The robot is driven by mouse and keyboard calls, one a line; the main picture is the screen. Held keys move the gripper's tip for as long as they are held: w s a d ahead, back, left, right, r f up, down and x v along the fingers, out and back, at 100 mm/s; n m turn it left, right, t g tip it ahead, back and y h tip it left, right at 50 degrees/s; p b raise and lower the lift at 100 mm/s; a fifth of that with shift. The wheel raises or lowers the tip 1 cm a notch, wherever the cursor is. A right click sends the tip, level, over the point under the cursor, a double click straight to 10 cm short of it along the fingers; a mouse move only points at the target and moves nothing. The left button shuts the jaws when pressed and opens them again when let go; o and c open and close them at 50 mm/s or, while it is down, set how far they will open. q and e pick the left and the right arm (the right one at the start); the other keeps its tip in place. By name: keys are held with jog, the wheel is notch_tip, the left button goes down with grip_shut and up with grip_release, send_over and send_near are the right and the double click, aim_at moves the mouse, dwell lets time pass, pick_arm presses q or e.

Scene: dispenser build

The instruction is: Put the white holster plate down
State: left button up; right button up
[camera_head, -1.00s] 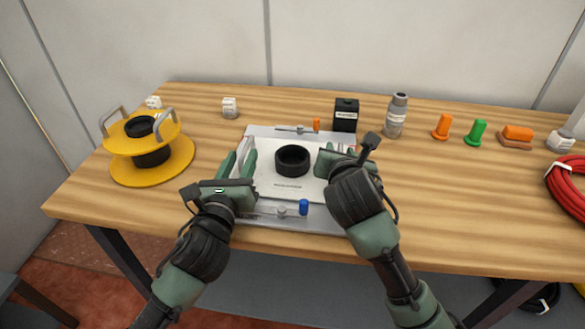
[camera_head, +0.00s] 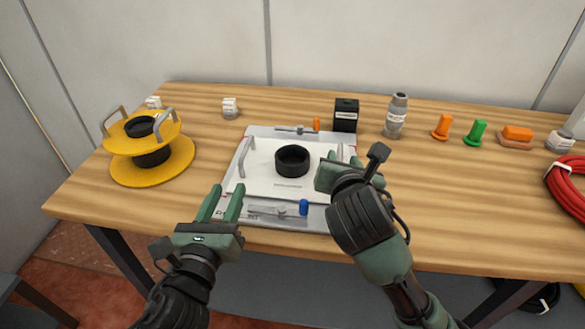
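The white holster plate (camera_head: 262,178) lies on the grey base plate (camera_head: 258,212) on the wooden table, with a black ring (camera_head: 292,160) standing up in its middle. A grey handle (camera_head: 244,157) on its left side is free. My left gripper (camera_head: 222,204) is apart from the plate, at the front left, with its two green fingers spread and nothing between them. My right gripper (camera_head: 330,170) is at the plate's right edge.
A yellow spool stand (camera_head: 150,177) stands at left. A black box (camera_head: 346,115), grey bottle (camera_head: 396,116), orange peg (camera_head: 442,126), green peg (camera_head: 475,132) and orange block (camera_head: 517,133) stand along the back. A red cable coil (camera_head: 566,186) lies at right. The table's right front is clear.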

jog(key=v, duration=0.6)
jog(key=shift+f, duration=0.15)
